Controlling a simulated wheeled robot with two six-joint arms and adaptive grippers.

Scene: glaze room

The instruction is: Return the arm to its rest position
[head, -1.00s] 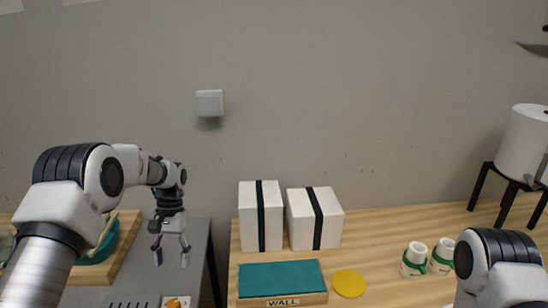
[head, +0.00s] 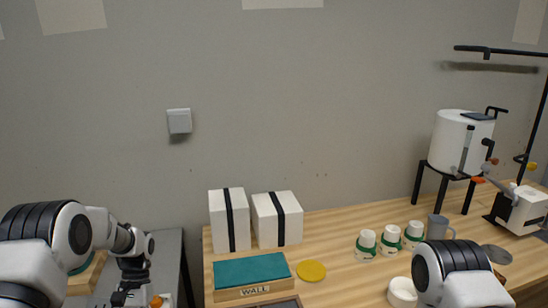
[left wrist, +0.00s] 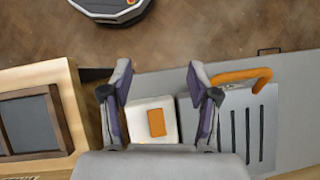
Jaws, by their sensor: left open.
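My left arm comes in from the left in the head view, over the grey surface left of the wooden table. My left gripper (head: 128,296) hangs low there at the bottom edge, and its tips are hard to make out. In the left wrist view the left gripper (left wrist: 158,82) is open, with its two fingers wide apart and nothing held. A white block with an orange patch (left wrist: 142,108) lies beneath, between the fingers in the picture. My right arm shows only as a link at lower right in the head view; its gripper is out of frame.
A grey slotted rack (left wrist: 266,125) with an orange handle (left wrist: 243,74) lies right of the block. A teal-topped box marked WALL (head: 250,290), a yellow disc (head: 311,271), two white boxes with black bands (head: 230,222) and several white bottles (head: 366,245) stand on the wooden table (head: 340,225).

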